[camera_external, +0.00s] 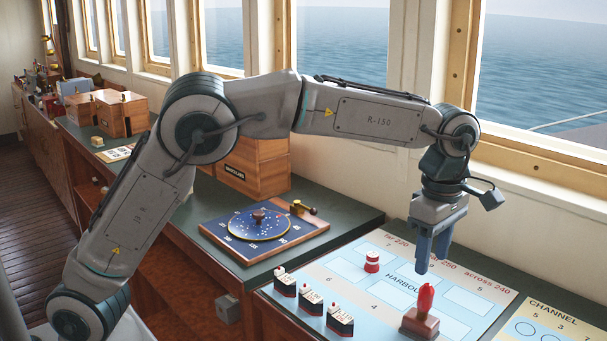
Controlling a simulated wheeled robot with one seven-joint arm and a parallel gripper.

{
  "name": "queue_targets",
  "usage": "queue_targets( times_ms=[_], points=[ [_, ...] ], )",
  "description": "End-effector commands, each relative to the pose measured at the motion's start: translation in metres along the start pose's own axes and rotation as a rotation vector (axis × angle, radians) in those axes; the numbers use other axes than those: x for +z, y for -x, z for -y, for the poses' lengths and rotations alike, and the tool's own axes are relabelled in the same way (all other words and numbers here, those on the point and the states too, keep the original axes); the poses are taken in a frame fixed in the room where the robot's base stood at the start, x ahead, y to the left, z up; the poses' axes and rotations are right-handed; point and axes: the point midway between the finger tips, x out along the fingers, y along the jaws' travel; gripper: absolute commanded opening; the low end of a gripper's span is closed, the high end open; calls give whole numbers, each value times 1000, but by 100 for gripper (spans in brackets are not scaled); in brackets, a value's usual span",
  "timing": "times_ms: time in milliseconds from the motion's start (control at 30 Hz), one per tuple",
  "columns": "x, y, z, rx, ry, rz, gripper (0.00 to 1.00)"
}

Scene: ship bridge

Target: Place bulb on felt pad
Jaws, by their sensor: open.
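A red, rounded, upright piece (425,297) that looks like the bulb stands in a small brown block (419,325) on the harbour chart, at the lower right. My gripper (432,262) points down just above the red piece, with its two blue-grey fingers apart and nothing between them. The fingertips look clear of the red piece, though the depth gap is hard to judge. I cannot pick out a felt pad for certain in this view.
The light blue harbour chart (345,272) bears several small ship-like blocks (311,299) on its left and a red-and-white piece (372,261). A blue dial board (262,228) lies left. A channel card (545,326) lies right. Windows stand close behind.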

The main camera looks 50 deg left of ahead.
Motion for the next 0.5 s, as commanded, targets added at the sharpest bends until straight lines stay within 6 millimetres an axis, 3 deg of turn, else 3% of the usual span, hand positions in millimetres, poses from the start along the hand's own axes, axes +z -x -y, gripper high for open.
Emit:
queue_targets(
  times_ms=[133,333,433,500],
  points=[
    [0,18,0,2,0,1,47],
    [-2,25,0,0,-4,1,47],
    [-18,30,0,3,-39,11,47],
    [-42,36,0,9,-94,25,47]
  ],
)
